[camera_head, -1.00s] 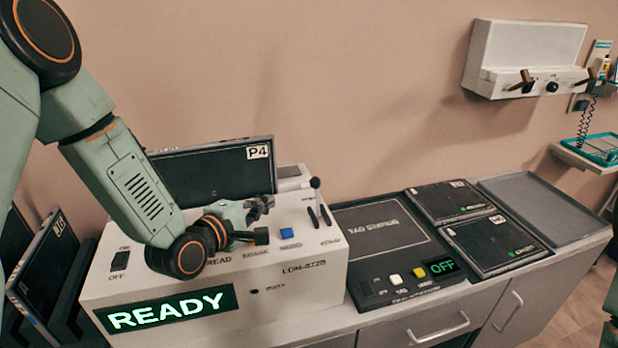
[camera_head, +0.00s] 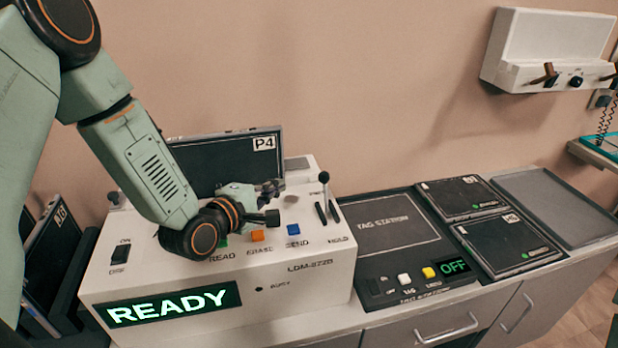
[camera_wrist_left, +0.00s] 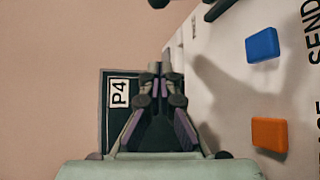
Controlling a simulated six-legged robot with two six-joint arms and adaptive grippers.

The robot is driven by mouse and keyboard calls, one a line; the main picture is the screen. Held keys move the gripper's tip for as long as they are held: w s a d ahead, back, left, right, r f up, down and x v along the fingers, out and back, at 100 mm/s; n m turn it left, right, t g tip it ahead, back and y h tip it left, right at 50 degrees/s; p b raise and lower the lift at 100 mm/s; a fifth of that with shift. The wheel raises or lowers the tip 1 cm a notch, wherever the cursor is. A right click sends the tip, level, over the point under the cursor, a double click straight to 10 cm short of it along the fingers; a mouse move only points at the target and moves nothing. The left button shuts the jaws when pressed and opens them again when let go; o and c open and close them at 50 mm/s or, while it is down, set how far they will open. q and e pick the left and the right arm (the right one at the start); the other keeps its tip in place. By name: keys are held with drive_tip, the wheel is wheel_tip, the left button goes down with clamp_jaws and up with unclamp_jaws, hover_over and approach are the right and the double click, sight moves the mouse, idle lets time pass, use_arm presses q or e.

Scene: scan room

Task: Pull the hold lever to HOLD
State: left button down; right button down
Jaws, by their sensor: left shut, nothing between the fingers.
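The hold lever (camera_head: 325,190) stands upright at the right end of the white machine's top, a thin stem with a dark ball knob, beside two dark slots and the HOLD label. My left gripper (camera_head: 275,190) is shut and empty above the machine top, left of the lever and apart from it. In the left wrist view my left gripper (camera_wrist_left: 160,75) points toward the top edge; a dark round thing, perhaps the lever knob, is partly cut off there. The white machine (camera_head: 300,270) shows READY on its display (camera_head: 170,304). My right gripper is not in view.
The machine top has a blue SEND button (camera_head: 293,230), an orange ERASE button (camera_head: 257,235) and a READ button partly behind my arm. A dark P4 plate (camera_head: 225,165) stands at the back. A tag station (camera_head: 385,222) showing OFF sits to the right.

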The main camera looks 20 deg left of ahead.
sight(325, 193)
use_arm(q)
drive_tip(key=x, duration=0.9)
drive_tip(key=shift+d, duration=0.15)
drive_tip(key=d, duration=0.1)
drive_tip(key=s+d+r, duration=0.1)
drive_tip(key=d, duration=0.1)
drive_tip(key=shift+s+p, duration=0.1)
drive_tip(key=shift+p, duration=0.3)
drive_tip(key=shift+s+d+r, duration=0.15)
drive_tip(key=shift+s+d, duration=0.1)
drive_tip(key=shift+s+r, duration=0.1)
drive_tip(key=shift+s, duration=0.05)
drive_tip(key=shift+d, duration=0.1)
